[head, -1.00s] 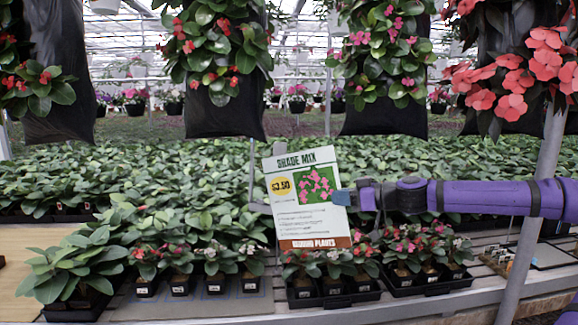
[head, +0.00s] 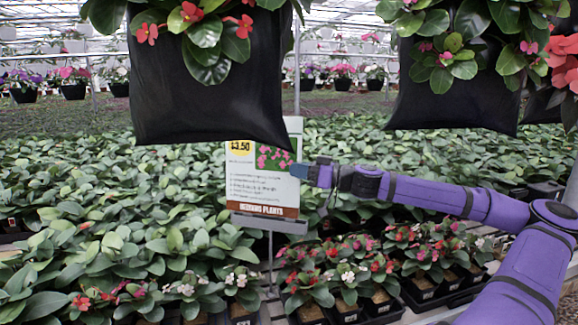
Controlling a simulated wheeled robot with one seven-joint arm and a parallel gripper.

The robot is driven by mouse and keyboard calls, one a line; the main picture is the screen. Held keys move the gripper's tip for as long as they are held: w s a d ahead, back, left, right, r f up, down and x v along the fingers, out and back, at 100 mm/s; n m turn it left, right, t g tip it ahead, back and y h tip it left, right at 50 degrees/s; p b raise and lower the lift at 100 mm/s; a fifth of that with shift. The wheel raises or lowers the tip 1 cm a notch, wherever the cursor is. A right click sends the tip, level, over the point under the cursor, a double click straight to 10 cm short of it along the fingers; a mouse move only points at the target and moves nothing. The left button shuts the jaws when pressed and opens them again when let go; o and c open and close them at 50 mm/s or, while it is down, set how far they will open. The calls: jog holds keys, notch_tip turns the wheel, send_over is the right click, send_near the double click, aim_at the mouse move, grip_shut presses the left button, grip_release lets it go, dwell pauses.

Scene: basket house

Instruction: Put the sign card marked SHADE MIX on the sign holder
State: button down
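The SHADE MIX sign card (head: 262,190) stands upright near the middle of the head view. Its yellow price spot, flower picture and brown bottom band show, while its title is hidden behind a black hanging bag. My gripper (head: 300,172) comes from the right and is shut on the card's right edge. The sign holder (head: 270,223) is a grey bar on a thin post among the plants. The card's lower edge appears at the bar, but I cannot tell whether it is seated in it.
A large black hanging bag (head: 205,90) with red flowers hangs in front of the card's top. Another black bag (head: 455,90) hangs to the right, above my arm. Potted plants in black trays (head: 390,308) fill the bench below, and dense green plants spread behind.

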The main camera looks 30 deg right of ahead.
jog(key=shift+w+d+f, duration=0.2)
jog(key=shift+w+d, duration=0.75)
jog(key=shift+d, duration=0.05)
jog(key=shift+w+d+f, duration=0.15)
jog(key=shift+w+d, duration=0.8)
jog(key=shift+d, duration=0.15)
jog(key=shift+w+d, duration=0.5)
jog(key=shift+f, duration=0.2)
jog(key=shift+s+a+f, duration=0.1)
jog(key=shift+f, duration=0.65)
jog(key=shift+s+a+f, duration=0.1)
jog(key=shift+f, duration=0.75)
